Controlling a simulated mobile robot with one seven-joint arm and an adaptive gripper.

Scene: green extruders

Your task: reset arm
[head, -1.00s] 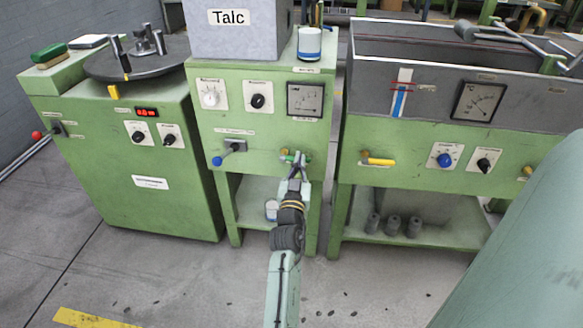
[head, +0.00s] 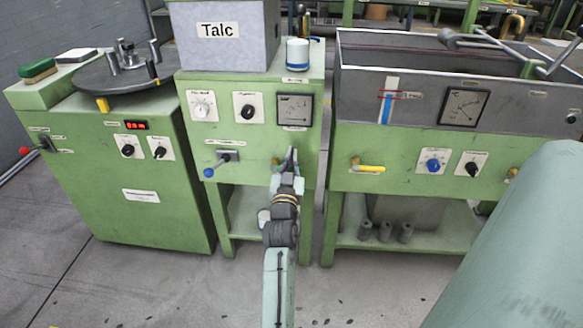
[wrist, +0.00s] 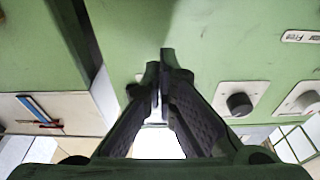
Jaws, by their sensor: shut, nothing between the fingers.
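My gripper (head: 291,157) is in front of the lower part of the middle green machine (head: 262,150) in the head view, below its square gauge (head: 295,109). My arm reaches up to it from the bottom of the view. In the wrist view, my gripper (wrist: 161,75) has its two dark fingers brought together at the tips, with nothing between them. Green panels lie beyond the fingertips. I cannot tell the exact gap between the fingertips and the panel. Part of the panel is hidden behind the gripper.
A box labelled Talc (head: 225,42) and a white-and-blue container (head: 298,53) stand on the middle machine. A blue-knobbed lever (head: 210,172) sticks out left; a yellow handle (head: 369,168) is on the right machine. The front floor (head: 150,285) is clear.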

